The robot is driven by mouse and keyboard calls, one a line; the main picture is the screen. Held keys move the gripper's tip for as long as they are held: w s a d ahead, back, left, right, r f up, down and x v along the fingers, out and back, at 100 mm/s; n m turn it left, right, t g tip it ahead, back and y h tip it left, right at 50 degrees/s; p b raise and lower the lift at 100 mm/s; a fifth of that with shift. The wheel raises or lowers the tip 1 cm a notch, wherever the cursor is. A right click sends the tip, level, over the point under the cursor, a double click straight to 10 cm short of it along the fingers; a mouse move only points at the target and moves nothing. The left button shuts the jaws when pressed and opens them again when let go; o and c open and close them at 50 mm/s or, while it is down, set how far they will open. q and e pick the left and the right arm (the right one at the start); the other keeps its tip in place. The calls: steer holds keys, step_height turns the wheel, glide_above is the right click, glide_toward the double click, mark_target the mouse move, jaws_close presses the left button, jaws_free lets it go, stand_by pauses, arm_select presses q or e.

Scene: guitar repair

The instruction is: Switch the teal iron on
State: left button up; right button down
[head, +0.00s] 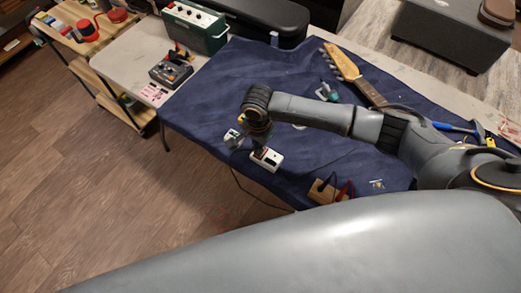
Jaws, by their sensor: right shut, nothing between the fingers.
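A small white box (270,161) with a dark red patch sits on the blue cloth near its front edge. My right gripper (260,147) points down right at this box, its fingers shut and empty; I cannot tell whether they touch it. The gripper hides part of the box. A second small pale box with a greenish part (231,134) lies just left of the gripper, partly hidden. A small teal object (327,92) stands farther back, behind my right forearm; it is too small to tell whether it is the teal iron. My left gripper is not in view.
A guitar neck (372,94) lies at the back right. A wooden block (327,192) with dark and red cables is near the front edge. A green amplifier (196,25) and a dark device (171,72) stand at the left. A cable hangs off the front edge.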

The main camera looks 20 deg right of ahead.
steer(key=shift+f, duration=0.65)
step_height(320, 180, up, 7)
steer(key=p, duration=0.8)
steer(key=shift+r+p, duration=0.1)
steer(key=shift+p, duration=0.25)
stand_by(0.5)
